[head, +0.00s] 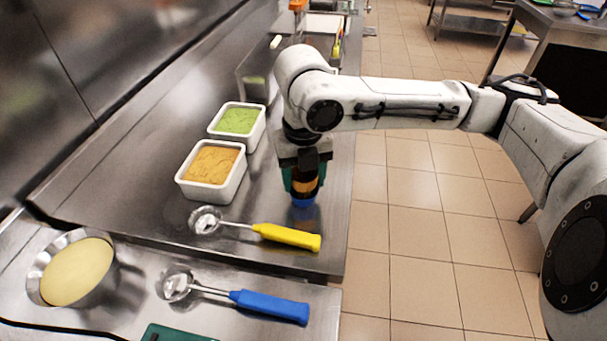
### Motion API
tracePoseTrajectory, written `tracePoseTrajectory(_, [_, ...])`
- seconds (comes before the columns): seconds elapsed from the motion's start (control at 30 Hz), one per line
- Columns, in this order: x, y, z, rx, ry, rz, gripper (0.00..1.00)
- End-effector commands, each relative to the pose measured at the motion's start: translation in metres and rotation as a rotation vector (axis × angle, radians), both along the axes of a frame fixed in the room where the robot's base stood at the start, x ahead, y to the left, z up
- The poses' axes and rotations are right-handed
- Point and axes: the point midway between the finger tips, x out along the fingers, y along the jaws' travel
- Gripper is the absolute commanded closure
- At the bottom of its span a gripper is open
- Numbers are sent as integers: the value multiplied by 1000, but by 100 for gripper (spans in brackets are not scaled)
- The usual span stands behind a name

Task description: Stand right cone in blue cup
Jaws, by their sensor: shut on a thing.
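My gripper (302,182) points down over the steel counter, near its right edge. It is shut on a brown-orange cone (306,186) between its teal fingers. A blue cup (303,202) shows directly below the gripper, mostly hidden by the fingers and the cone. The cone's lower end meets the cup's rim in the picture; I cannot tell how far inside it is. No second cone is clearly seen.
White tubs of green (238,121) and orange (212,165) ice cream stand left of the gripper. A yellow-handled scoop (287,237) lies in front, and a blue-handled scoop (270,305) lies nearer. A steel bowl (108,290) of pale yellow mix stands front left. Tiled floor is right.

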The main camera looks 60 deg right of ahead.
Motion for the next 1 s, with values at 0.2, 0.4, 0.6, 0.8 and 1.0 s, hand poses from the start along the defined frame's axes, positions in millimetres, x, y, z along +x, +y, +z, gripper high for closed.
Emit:
tracePoseTrajectory(0.2, [0, 0, -8, 1, 1, 0, 71])
tracePoseTrajectory(0.4, [-1, 0, -13, 2, 4, -1, 71])
tracePoseTrajectory(0.6, [-1, 1, -15, 5, 8, -1, 30])
tracePoseTrajectory(0.8, [-1, 1, -15, 5, 8, -2, 17])
tracePoseTrajectory(1.0, [-1, 0, -13, 3, 4, -1, 17])
